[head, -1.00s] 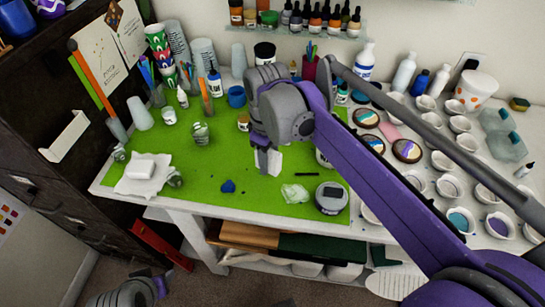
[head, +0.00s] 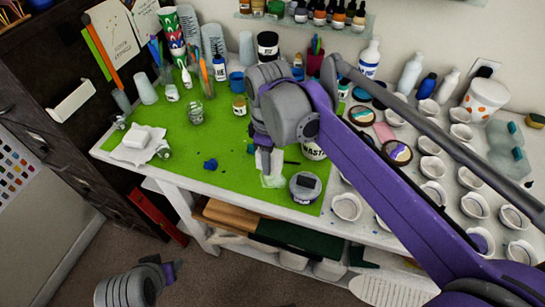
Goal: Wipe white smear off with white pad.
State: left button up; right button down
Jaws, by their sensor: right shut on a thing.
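My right gripper (head: 264,160) reaches down over the green mat (head: 235,187), shut on the white pad (head: 277,163), which is partly hidden by the fingers. The pale white smear (head: 273,181) lies on the mat directly below the pad. The pad's lower end is at or just above the smear; I cannot tell whether they touch. My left gripper (head: 172,271) is low at the bottom left, off the table, and its fingers are too unclear to tell open from shut.
A grey jar with a dark top (head: 305,187) stands close right of the smear. A blue blob (head: 210,164) lies to the left. A white block on a cloth (head: 135,138) is at the mat's left end. Several white cups (head: 347,206) crowd the right.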

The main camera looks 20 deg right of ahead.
jog(key=shift+f+b, duration=1.85)
jog(key=shift+f, duration=0.7)
